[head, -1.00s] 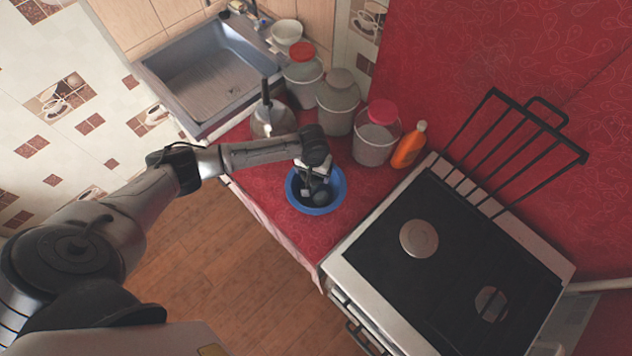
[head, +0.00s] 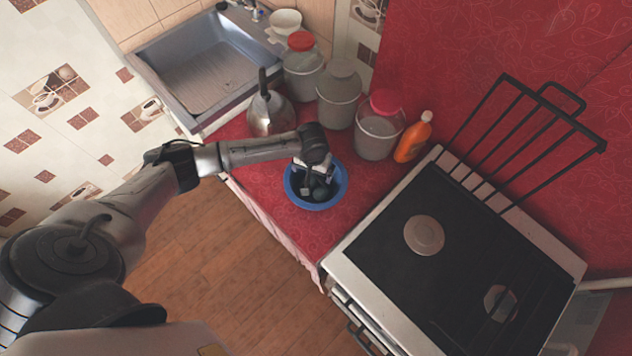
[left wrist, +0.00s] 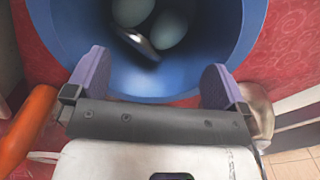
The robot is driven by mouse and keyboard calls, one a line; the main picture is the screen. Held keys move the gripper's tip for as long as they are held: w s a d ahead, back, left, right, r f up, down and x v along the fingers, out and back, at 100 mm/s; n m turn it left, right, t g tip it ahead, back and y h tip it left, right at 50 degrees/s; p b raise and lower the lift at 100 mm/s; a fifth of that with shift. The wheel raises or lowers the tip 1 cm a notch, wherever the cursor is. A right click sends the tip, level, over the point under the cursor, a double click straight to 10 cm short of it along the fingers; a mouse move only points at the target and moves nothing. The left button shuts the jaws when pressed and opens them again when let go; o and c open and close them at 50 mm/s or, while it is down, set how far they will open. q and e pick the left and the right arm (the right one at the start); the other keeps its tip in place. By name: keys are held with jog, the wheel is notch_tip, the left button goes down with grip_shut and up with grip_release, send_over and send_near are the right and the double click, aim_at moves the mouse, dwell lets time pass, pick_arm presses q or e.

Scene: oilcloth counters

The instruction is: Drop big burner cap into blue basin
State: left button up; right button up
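The blue basin (head: 338,198) stands on the red counter, left of the stove. My left gripper (head: 318,182) is over the basin in the head view. In the left wrist view the gripper (left wrist: 156,84) has its two purple-grey fingers wide apart with nothing between them, above the basin (left wrist: 75,30). A shiny metal disc (left wrist: 138,43), apparently a burner cap, lies tilted inside the basin against two pale egg-like objects (left wrist: 168,30). A round light burner cap (head: 424,235) lies on the stove. My right gripper is not in view.
A kettle (head: 270,114), several lidded jars (head: 379,134) and an orange bottle (head: 412,140) stand behind the basin. The sink (head: 205,70) is at the upper left. The stove (head: 460,270) and its raised rack (head: 530,125) are at the right.

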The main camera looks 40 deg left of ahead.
pick_arm(q)
jog(key=shift+r, duration=0.1)
jog(key=shift+r, duration=0.3)
notch_tip(320, 180, up, 13)
jog(key=p, duration=0.1)
jog(key=shift+p, duration=0.4)
dwell(0.4)
